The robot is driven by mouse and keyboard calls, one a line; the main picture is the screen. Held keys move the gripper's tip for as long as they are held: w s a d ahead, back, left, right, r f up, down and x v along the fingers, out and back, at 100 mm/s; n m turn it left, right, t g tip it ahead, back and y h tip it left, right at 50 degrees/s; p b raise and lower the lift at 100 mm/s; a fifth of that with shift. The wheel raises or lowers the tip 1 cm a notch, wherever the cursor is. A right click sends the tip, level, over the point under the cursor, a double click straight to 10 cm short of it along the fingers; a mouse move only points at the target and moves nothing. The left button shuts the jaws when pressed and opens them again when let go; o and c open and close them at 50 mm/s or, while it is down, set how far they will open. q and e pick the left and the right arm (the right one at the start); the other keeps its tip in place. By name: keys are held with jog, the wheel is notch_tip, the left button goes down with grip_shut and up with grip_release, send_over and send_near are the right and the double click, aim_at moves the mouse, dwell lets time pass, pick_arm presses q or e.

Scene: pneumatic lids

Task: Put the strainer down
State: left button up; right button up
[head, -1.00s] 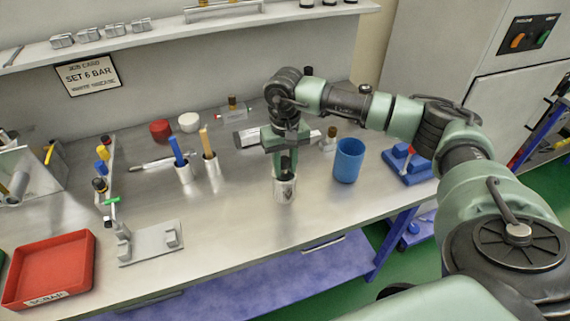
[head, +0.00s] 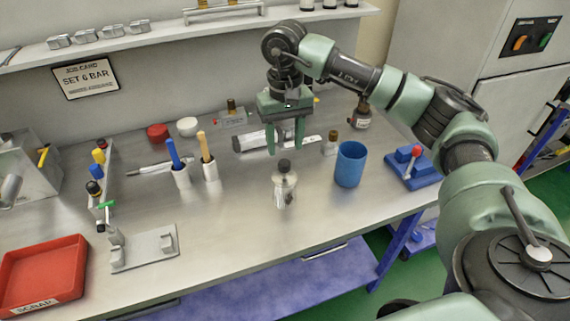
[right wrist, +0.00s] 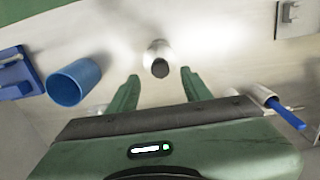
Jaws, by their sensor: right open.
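The strainer (head: 285,190), a small clear and metallic cylinder with a dark knob on top, stands upright on the metal bench near its front edge. It also shows from above in the right wrist view (right wrist: 158,57), beyond the fingertips and between them. My right gripper (head: 285,150) is open and empty, raised above and behind the strainer, with its green fingers pointing down and apart from it. Its two fingers also show in the right wrist view (right wrist: 158,80). My left gripper is in neither view.
A blue cup (head: 350,165) stands right of the strainer, with a blue block with a red-knobbed lever (head: 410,168) beyond it. White holders with blue and yellow handles (head: 210,172) stand to the left. A grey fixture plate (head: 144,248) and a red scrap tray (head: 42,270) lie front left.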

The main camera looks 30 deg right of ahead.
jog(key=shift+r+b, duration=0.3)
jog(key=shift+r, duration=1.45)
